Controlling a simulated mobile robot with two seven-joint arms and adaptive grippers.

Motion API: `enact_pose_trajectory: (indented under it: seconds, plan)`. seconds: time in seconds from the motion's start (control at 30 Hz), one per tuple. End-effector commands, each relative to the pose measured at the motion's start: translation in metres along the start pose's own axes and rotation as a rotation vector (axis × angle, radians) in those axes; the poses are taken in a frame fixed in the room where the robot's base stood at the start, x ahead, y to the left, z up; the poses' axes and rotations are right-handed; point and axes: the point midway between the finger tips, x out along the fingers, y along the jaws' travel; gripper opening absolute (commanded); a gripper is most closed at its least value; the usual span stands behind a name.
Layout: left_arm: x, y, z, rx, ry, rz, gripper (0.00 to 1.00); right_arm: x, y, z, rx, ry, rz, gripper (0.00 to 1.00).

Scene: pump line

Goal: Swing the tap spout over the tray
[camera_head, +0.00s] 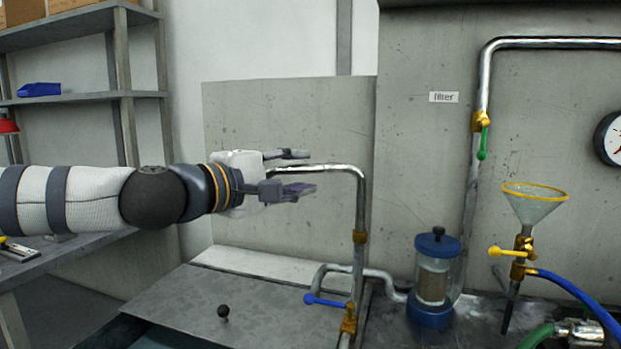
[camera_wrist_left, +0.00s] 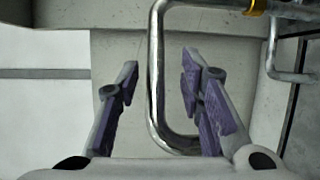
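The tap spout (camera_head: 335,168) is a shiny bent metal pipe. In the left wrist view the spout (camera_wrist_left: 155,80) passes between the two spread fingers (camera_wrist_left: 160,85), with a gap visible on the left side. Contact with the right finger cannot be told. A blue lever (camera_head: 325,300) sits low on the tap. I cannot clearly identify the tray; a dark teal-edged recess shows at the bottom left.
Right of the tap stand a blue-capped filter (camera_head: 432,280), a funnel (camera_head: 535,205) with a yellow valve, and hoses. A shelf (camera_head: 80,100) stands at left. Space above the cover is free.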

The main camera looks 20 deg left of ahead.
Motion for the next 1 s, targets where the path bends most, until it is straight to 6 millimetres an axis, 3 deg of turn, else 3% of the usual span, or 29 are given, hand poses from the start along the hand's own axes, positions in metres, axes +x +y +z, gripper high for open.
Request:
enact_pose_trajectory:
  seconds: [0.2,0.47,0.6,0.63,1.0]
  plan:
    - [0.025,0.002,0.001,0.001,-0.001,0.001,0.35,0.005,0.000,0.002,0.000,-0.013,0.001,0.40]
    - [0.026,0.004,0.001,0.002,-0.001,0.004,0.35,0.005,0.000,0.002,-0.001,-0.011,0.001,0.40]
    - [0.026,0.004,0.001,0.002,-0.001,0.004,0.03,0.005,0.000,0.002,-0.001,-0.011,0.001,0.40]
    - [0.026,0.004,0.001,0.002,-0.001,0.004,0.00,0.005,0.000,0.002,-0.001,-0.011,0.001,0.40]
    - [0.030,0.004,0.001,0.001,0.004,0.004,0.00,0.005,0.000,0.002,-0.001,-0.013,0.001,0.40]
